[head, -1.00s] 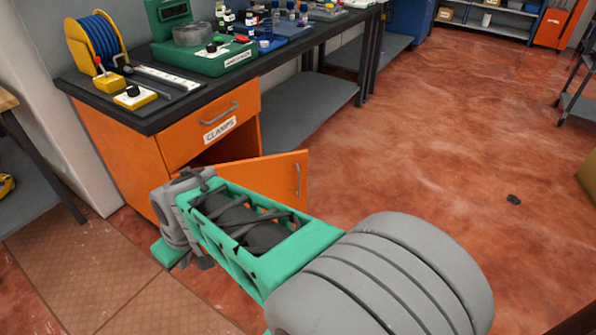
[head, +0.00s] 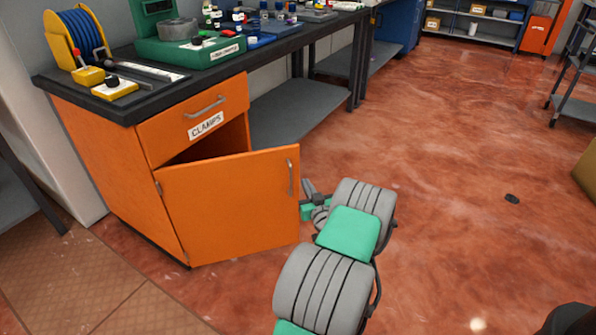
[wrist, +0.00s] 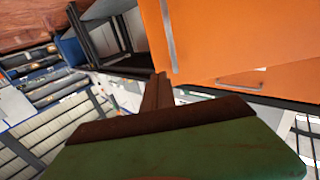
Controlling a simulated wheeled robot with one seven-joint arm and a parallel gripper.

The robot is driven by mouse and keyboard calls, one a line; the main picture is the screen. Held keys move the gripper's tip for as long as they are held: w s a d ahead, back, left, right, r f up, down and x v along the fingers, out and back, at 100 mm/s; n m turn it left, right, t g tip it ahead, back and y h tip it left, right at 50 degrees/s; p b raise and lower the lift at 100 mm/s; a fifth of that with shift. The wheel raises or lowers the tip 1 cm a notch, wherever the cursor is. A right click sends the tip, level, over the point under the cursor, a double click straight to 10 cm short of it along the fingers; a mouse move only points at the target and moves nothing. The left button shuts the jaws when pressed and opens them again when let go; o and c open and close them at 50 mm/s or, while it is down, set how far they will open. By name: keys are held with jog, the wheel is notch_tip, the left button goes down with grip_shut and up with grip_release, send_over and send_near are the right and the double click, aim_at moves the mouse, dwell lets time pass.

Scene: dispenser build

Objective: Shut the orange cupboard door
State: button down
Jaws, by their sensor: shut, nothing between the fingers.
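The orange cupboard door (head: 225,210) stands ajar, swung out from the cupboard (head: 110,170) under the bench. Its hinge is at the left and its free edge, with a grey handle (head: 290,178), is at the right. A dark gap shows above the door, below the drawer labelled CLAMPS (head: 195,120). My arm's end is just right of the free edge in the head view, and the fingertips are not clear there. In the wrist view my gripper (wrist: 158,92) is shut and empty. The door's outer face (wrist: 205,35) and handle (wrist: 169,35) show beyond it; contact cannot be told.
The bench top (head: 145,99) holds a blue cable reel (head: 78,36), a green machine (head: 185,45) and several small bottles. A grey lower shelf (head: 300,105) is right of the cupboard. Open red floor (head: 430,150) lies to the right.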

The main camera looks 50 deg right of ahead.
aim_at(295, 163)
jog(key=b+x, duration=0.1)
jog(key=x, duration=0.8)
jog(key=shift+w+d, duration=0.2)
jog(key=shift+w, duration=0.1)
